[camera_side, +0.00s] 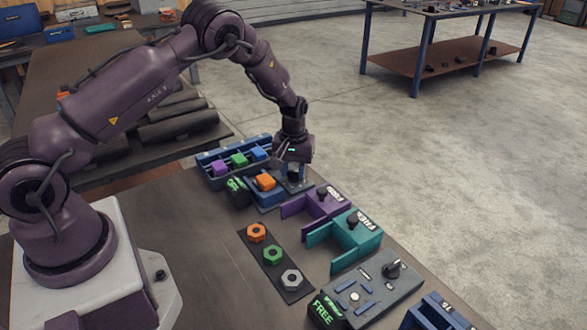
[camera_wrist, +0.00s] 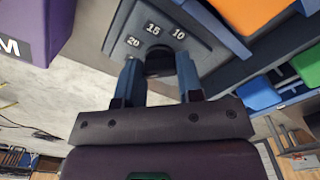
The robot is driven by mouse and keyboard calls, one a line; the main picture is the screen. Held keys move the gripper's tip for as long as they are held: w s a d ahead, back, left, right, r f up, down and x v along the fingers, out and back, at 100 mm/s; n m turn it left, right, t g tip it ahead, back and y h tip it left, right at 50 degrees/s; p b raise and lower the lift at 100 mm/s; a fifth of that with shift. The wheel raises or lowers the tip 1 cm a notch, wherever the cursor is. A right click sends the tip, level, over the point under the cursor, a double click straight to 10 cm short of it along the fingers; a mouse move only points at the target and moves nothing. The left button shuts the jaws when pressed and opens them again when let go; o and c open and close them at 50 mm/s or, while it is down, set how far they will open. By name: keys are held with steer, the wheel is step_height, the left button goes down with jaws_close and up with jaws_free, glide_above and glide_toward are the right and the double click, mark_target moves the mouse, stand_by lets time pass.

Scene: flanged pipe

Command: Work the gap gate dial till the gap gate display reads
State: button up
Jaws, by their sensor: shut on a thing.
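My gripper (camera_side: 293,166) points down over a blue-grey fixture at the far end of the bench. In the wrist view its two blue fingers (camera_wrist: 159,78) are shut on a dark round dial knob (camera_wrist: 158,62), one on each side. The dial plate (camera_wrist: 190,50) carries the numbers 20, 15 and 10; any pointer on the knob is hidden. An orange block (camera_side: 265,182) sits in the blue fixture (camera_side: 266,197) left of the dial. A dark display box (camera_side: 237,190) with green characters stands left of that; its reading is too small to make out.
Beside the dial stand a purple clamp (camera_side: 320,201) and a teal clamp (camera_side: 350,236), each with a knob. A blue rack (camera_side: 228,168) with coloured blocks is behind. Several hex nuts (camera_side: 273,254) lie on a dark strip.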

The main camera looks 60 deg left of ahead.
mark_target(293, 171)
steer(key=o, duration=0.9)
steer(key=shift+o, duration=0.2)
steer(key=shift+r, duration=0.1)
step_height(293, 171, up, 13)
steer(key=s+d+r+m+t, duration=0.2)
steer(key=s+d+r+m, duration=0.2)
steer(key=s+r, duration=0.5)
steer(key=s+d+r+m+t, duration=0.3)
steer(key=s+d+r, duration=0.6)
steer(key=s, duration=0.9)
steer(key=shift+r+m+t, duration=0.3)
steer(key=shift+r+m, duration=0.4)
steer(key=shift+m, duration=0.3)
